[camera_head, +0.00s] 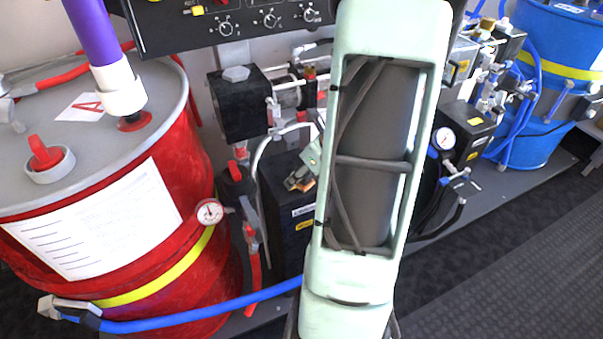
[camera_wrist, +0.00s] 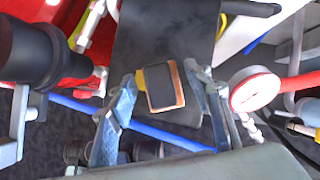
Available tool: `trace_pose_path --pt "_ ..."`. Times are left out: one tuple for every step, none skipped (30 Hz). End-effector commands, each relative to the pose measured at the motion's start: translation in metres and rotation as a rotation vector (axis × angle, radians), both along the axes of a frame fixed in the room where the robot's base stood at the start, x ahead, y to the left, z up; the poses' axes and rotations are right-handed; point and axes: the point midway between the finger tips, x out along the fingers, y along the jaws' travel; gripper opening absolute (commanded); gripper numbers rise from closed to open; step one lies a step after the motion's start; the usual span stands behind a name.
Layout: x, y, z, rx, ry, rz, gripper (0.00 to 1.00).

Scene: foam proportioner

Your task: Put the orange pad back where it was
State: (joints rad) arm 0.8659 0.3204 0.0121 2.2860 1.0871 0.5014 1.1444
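The orange pad (camera_wrist: 179,84) shows in the wrist view as a small block with a dark face and orange edges. My gripper (camera_wrist: 162,80) has one blue-grey finger on each side of it, and the fingertips appear to press on its left and right edges. In the head view the pad (camera_head: 300,182) is a small brown-orange patch just left of my pale green arm, in front of the black box (camera_head: 290,222). My arm hides most of the gripper there. I cannot tell whether the pad touches the box.
A red drum (camera_head: 205,270) with a grey lid stands on the left. A blue hose (camera_head: 190,318) crosses low in front. A pressure gauge (camera_wrist: 252,92) is close right of my gripper in the wrist view. Pumps and a blue drum (camera_head: 535,140) stand right; floor is free at lower right.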

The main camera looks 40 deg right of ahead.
Motion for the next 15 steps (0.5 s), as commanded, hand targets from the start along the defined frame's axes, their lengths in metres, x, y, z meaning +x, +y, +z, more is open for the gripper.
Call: trace_pose_path --pt "0.0 0.0 0.0 0.0 0.0 0.0 0.49" --pt "0.0 0.0 0.0 0.0 0.0 0.0 0.49" --pt "0.0 0.0 0.0 0.0 0.0 0.0 0.49" --pt "0.0 0.0 0.0 0.0 0.0 0.0 0.49" --pt "0.0 0.0 0.0 0.0 0.0 0.0 0.49" --pt "0.0 0.0 0.0 0.0 0.0 0.0 0.49" --pt "0.0 0.0 0.0 0.0 0.0 0.0 0.49" --pt "0.0 0.0 0.001 0.0 0.0 0.0 0.49" --pt "0.0 0.0 0.002 0.0 0.0 0.0 0.49" --pt "0.0 0.0 0.003 0.0 0.0 0.0 0.49" --pt "0.0 0.0 0.005 0.0 0.0 0.0 0.49" --pt "-0.002 -0.001 0.01 -0.002 -0.001 0.0 0.49" --pt "-0.004 -0.001 0.014 -0.002 -0.001 0.0 0.49" --pt "-0.006 -0.002 0.019 -0.003 -0.001 0.001 0.49" --pt "-0.009 -0.003 0.027 -0.004 -0.003 0.0 0.49"
